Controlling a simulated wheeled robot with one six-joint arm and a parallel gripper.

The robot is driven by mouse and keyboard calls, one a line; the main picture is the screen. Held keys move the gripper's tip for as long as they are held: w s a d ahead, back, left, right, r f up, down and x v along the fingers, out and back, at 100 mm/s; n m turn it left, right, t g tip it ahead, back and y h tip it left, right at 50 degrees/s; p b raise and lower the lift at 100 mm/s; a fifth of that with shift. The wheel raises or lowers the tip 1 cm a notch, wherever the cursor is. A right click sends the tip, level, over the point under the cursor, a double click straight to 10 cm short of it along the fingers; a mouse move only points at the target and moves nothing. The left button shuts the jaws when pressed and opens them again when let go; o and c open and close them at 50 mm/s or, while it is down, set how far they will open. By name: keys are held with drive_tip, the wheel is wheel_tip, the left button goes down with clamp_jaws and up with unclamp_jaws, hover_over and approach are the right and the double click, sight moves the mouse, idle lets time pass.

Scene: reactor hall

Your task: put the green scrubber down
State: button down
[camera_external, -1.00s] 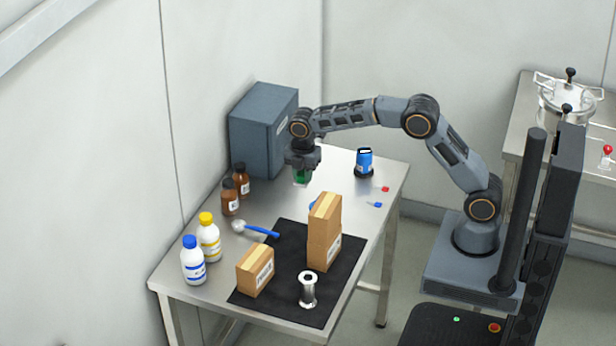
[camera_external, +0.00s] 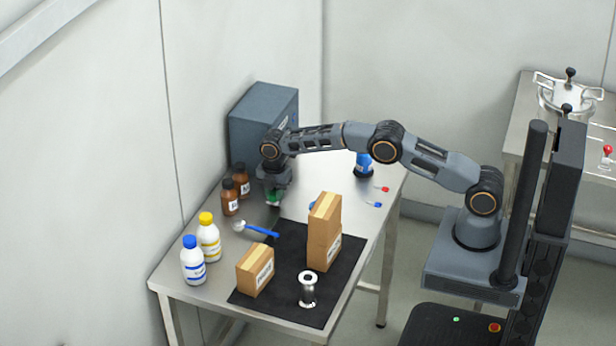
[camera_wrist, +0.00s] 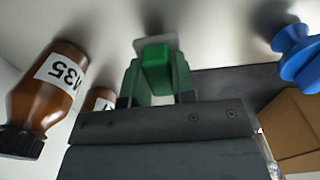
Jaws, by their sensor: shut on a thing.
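The green scrubber (camera_external: 273,199) is held in my gripper (camera_external: 273,192), low over the steel table just right of the brown bottles. In the wrist view the green scrubber (camera_wrist: 155,66) sits between the two green fingers of my gripper (camera_wrist: 157,80), with a pale grey part at its far end. My gripper is shut on it. I cannot tell whether its underside touches the table.
Brown bottles (camera_external: 230,197) stand close to the left, and a grey box (camera_external: 262,125) stands behind. A blue-handled ladle (camera_external: 262,231) lies in front. Bare table (camera_external: 330,178) shows to the right.

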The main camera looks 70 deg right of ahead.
drive_tip(key=shift+f, duration=0.8)
